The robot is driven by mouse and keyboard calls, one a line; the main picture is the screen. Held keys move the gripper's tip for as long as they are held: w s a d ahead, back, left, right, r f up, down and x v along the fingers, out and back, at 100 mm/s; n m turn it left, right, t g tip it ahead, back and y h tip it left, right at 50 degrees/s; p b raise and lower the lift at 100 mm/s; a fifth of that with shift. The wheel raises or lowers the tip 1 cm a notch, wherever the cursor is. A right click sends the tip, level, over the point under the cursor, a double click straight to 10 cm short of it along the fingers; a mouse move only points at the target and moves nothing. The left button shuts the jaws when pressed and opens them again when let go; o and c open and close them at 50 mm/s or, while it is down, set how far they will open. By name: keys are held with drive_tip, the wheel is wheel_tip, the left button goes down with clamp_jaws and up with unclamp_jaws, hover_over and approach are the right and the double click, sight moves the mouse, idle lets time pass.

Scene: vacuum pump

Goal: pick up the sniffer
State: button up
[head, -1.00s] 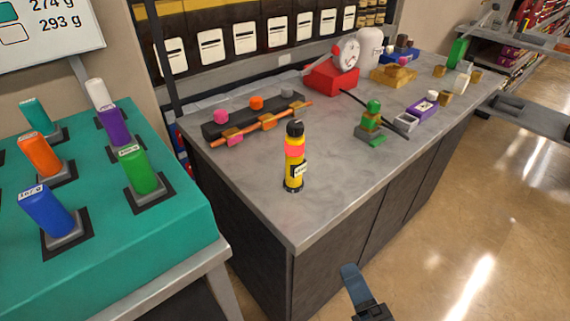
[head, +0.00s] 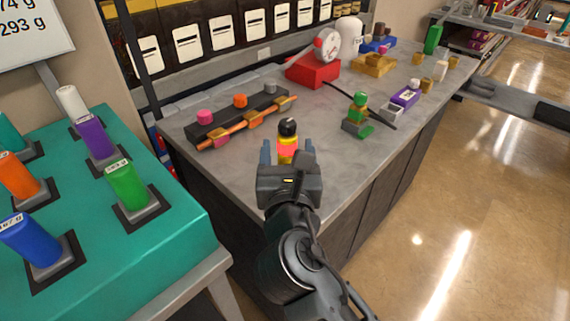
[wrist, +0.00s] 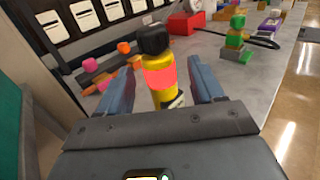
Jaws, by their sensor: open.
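The sniffer appears to be the upright yellow cylinder with a black cap and a pink-red band (head: 287,145), standing near the front of the grey counter. It also shows in the wrist view (wrist: 158,75). My gripper (head: 287,152) is open, with its two blue-grey fingers on either side of the cylinder and visible gaps between. In the wrist view the fingers (wrist: 160,88) also flank it, apart from it. The cylinder's lower part is hidden behind my gripper.
The grey counter (head: 230,170) holds a dark rack with an orange rod (head: 240,122) at left, a green-topped part (head: 359,110) at right and a red box with a gauge (head: 312,70) behind. A teal table with coloured blocks (head: 170,250) stands at left.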

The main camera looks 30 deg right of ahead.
drive_tip(key=shift+x, duration=2.3)
clamp_jaws()
drive_tip(key=shift+r, duration=0.1)
